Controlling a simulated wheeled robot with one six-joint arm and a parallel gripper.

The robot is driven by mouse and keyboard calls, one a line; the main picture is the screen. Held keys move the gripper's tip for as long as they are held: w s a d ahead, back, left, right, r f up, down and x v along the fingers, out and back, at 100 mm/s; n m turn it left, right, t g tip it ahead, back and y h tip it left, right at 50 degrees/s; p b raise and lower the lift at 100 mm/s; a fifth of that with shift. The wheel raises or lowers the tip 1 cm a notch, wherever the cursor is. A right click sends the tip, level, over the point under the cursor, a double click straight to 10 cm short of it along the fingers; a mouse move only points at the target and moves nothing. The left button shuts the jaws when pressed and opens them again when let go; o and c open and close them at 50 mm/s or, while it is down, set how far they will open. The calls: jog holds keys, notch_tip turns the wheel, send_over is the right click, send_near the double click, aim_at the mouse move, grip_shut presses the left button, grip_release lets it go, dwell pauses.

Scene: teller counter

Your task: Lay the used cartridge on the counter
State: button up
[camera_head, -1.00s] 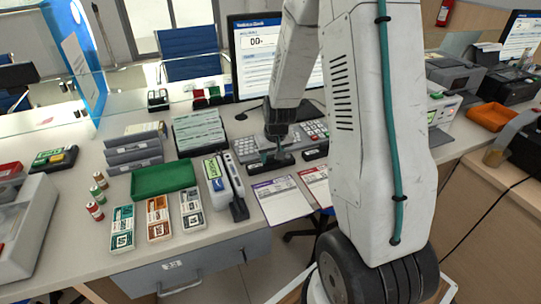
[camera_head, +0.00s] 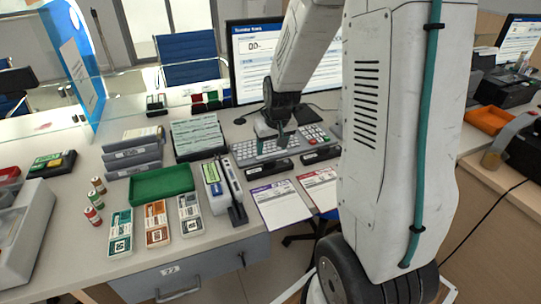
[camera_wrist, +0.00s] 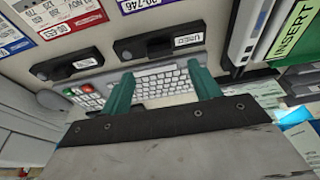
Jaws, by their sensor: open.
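The used cartridge (camera_head: 270,168) is a black, low, oblong piece lying flat on the counter, in front of the keyboard. In the wrist view it (camera_wrist: 150,48) carries a small white label that seems to read "USED". A similar black piece (camera_head: 320,155) lies to its right in the head view; it also shows in the wrist view (camera_wrist: 72,65). My gripper (camera_head: 273,144) is open over the keyboard, behind the used cartridge and apart from it. In the wrist view its teal fingers (camera_wrist: 162,88) stand wide apart with nothing between them.
The keyboard (camera_head: 255,150) lies under my gripper, with the monitor (camera_head: 250,75) behind. A white card device (camera_head: 214,185) with a black stand is left of the cartridge. Two forms (camera_head: 280,204) lie in front. A green tray (camera_head: 162,184) and several labelled cards are further left.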

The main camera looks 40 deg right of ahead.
jog(key=s+a+r+n, duration=0.2)
jog(key=s+a+r, duration=0.9)
jog(key=r, duration=0.4)
jog(key=s+a+r+g, duration=0.1)
jog(key=s+a, duration=0.1)
jog(key=s, duration=0.5)
jog(key=s+a+r+n, duration=0.1)
jog(key=s+a+r, duration=0.1)
jog(key=s, duration=0.5)
jog(key=shift+a+r+g+y, duration=0.2)
jog(key=shift+a+g+y, duration=0.2)
jog(key=shift+a, duration=0.2)
jog(key=shift+c, duration=0.3)
